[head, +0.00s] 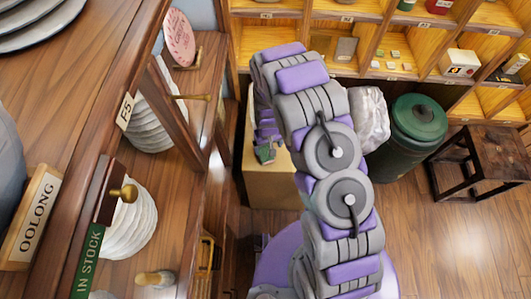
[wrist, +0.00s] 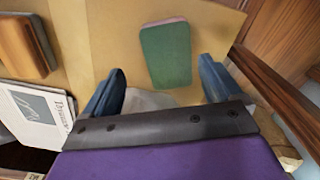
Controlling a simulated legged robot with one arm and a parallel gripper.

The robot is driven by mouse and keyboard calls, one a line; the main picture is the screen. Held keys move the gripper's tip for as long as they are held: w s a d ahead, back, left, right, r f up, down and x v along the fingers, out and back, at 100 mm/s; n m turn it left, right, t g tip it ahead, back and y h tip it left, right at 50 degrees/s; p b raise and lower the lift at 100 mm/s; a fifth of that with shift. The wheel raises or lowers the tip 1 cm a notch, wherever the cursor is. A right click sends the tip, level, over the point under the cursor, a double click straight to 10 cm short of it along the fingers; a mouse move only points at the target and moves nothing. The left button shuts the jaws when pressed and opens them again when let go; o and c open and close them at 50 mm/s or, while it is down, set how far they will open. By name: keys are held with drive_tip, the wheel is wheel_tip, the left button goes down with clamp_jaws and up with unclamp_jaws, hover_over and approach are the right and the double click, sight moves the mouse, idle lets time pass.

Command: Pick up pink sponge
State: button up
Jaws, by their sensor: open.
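The sponge (wrist: 166,55) lies on a tan surface (wrist: 110,25) in the wrist view. Its top face is green, with a thin pink edge at its far side. My gripper (wrist: 162,70) is open and empty, its two blue fingers on either side of the near part of the sponge, with gaps to both. I cannot tell its height above the sponge. In the head view my gripper (head: 267,135) hangs over the tan box-like stand (head: 285,188), and a small green patch of the sponge (head: 265,152) shows beside it. My arm hides much of the stand.
In the wrist view a white book (wrist: 38,118) and a brown wooden block (wrist: 25,45) lie at left. In the head view a wooden shelf counter (head: 205,100) is at left, and a plastic-wrapped bundle (head: 369,118) and green-lidded bin (head: 415,135) are at right.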

sight(265, 150)
drive_tip(key=f, duration=0.1)
drive_tip(key=a+f+b, duration=0.1)
drive_tip(key=f, duration=0.3)
drive_tip(key=shift+a, duration=0.3)
drive_tip(key=shift+d+r, duration=0.1)
drive_tip(key=shift+d, duration=0.25)
drive_tip(key=c, duration=0.4)
drive_tip(key=shift+a, duration=0.2)
drive_tip(key=c, duration=0.7)
drive_tip(key=shift+r, duration=0.5)
drive_tip(key=r, duration=0.2)
drive_tip(key=s+r+p, duration=0.1)
drive_tip(key=shift+d, duration=0.35)
drive_tip(key=s+d, duration=0.2)
drive_tip(key=s, duration=0.2)
drive_tip(key=s+d+p, duration=0.1)
drive_tip(key=s+d, duration=0.2)
drive_tip(key=s, duration=0.1)
drive_tip(key=s+d+r+p, duration=0.1)
drive_tip(key=s+d, duration=0.2)
drive_tip(key=s, duration=0.1)
drive_tip(key=shift+s+d, duration=0.2)
